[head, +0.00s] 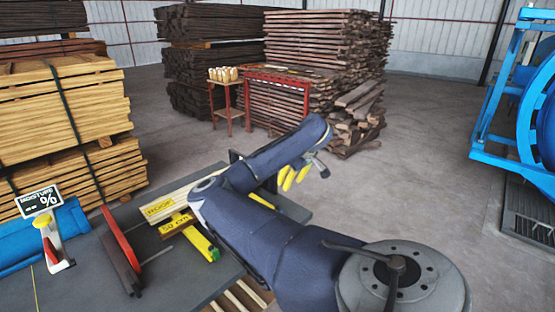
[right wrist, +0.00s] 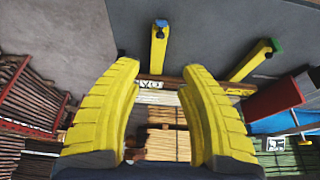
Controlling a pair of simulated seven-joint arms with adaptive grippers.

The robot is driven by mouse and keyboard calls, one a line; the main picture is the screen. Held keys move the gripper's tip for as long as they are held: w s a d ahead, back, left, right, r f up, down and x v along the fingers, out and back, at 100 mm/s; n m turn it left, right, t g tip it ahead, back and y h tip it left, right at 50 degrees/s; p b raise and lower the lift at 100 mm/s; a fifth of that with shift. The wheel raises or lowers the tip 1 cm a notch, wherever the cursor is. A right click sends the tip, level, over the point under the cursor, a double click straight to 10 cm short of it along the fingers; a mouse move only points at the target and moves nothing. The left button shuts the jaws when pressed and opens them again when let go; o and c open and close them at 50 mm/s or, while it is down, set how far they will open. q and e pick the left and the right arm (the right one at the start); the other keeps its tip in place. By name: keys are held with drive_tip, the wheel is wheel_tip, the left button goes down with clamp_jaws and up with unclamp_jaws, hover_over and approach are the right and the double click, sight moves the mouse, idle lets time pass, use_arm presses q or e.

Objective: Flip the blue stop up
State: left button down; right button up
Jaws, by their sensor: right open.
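The blue stop shows in the right wrist view as a yellow bar (right wrist: 158,48) with a blue tip (right wrist: 161,23), lying along the dark grey table surface. Its inner end appears between my right fingertips, with no visible contact; the height gap is hard to judge. A similar yellow stop with a green tip (head: 204,243) lies to the left of my arm and at right in the wrist view (right wrist: 252,60). My left gripper is not in view.
Labelled boards (head: 178,195) lie beside the stops. Timber stacks (head: 70,120) and a red stand (head: 227,103) are behind. Open floor (head: 410,170) is at right.

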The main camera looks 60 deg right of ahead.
sight(277, 207)
drive_tip(key=x, duration=1.7)
drive_tip(key=shift+f, duration=0.1)
drive_tip(key=shift+c, duration=0.2)
clamp_jaws()
